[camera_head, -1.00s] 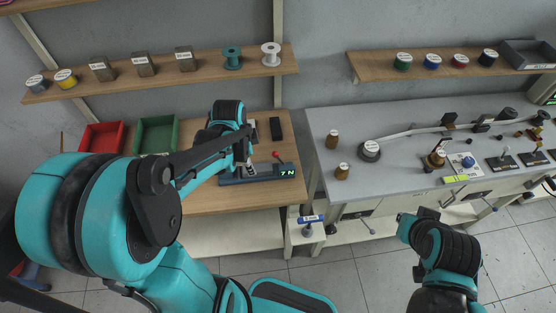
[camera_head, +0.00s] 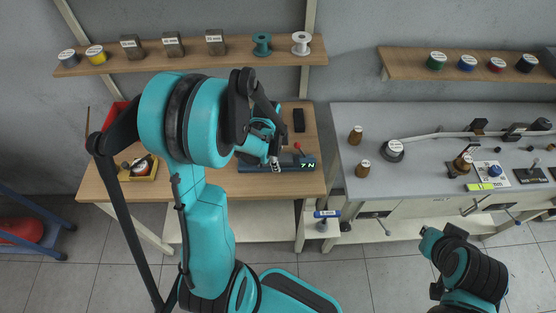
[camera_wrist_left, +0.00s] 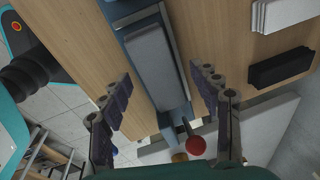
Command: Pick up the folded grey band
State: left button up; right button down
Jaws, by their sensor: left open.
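My left gripper (camera_head: 275,162) is over the wooden bench, at the blue fixture (camera_head: 250,166) with the "7 N" display. In the left wrist view the gripper (camera_wrist_left: 162,100) is open and empty, its fingers spread to either side of the fixture (camera_wrist_left: 124,50). A flat grey slab (camera_wrist_left: 150,65) lies along the fixture between them, apart from both. A pale, layered stack (camera_wrist_left: 282,13) lies on the bench at top right. I cannot tell for certain whether the slab or the stack is the folded grey band.
A black block (camera_wrist_left: 280,68) lies beside the stack; it also shows in the head view (camera_head: 299,120). A red-knobbed lever (camera_wrist_left: 196,145) stands at the fixture's end. A yellow tray (camera_head: 140,175) sits at the bench's left. A grey worktable (camera_head: 400,180) stands right.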

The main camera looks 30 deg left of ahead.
aim_at(279, 159)
pick_arm(q)
jog(key=shift+c, duration=0.3)
jog(key=c, duration=1.3)
jog(key=shift+r, duration=0.1)
jog(key=shift+r, duration=0.5)
jog(key=r, duration=0.1)
jog(key=p, duration=0.1)
jog(key=r, duration=0.1)
jog(key=shift+s+d+r, duration=0.25)
jog(key=shift+s+r, duration=0.05)
jog(key=shift+s, duration=0.1)
jog(key=s+d, duration=0.2)
jog(key=s, duration=0.2)
jog(key=s+d+p, duration=0.1)
jog(key=s+d, duration=0.2)
jog(key=s, duration=0.2)
jog(key=s+d, duration=0.3)
jog(key=s, duration=0.1)
jog(key=shift+s+d+p, duration=0.15)
jog(key=shift+s+p, duration=0.05)
jog(key=shift+p, duration=0.1)
jog(key=shift+c, duration=0.2)
jog(key=shift+s+d+f, duration=0.15)
jog(key=shift+s+d, duration=0.15)
jog(key=shift+s, duration=0.4)
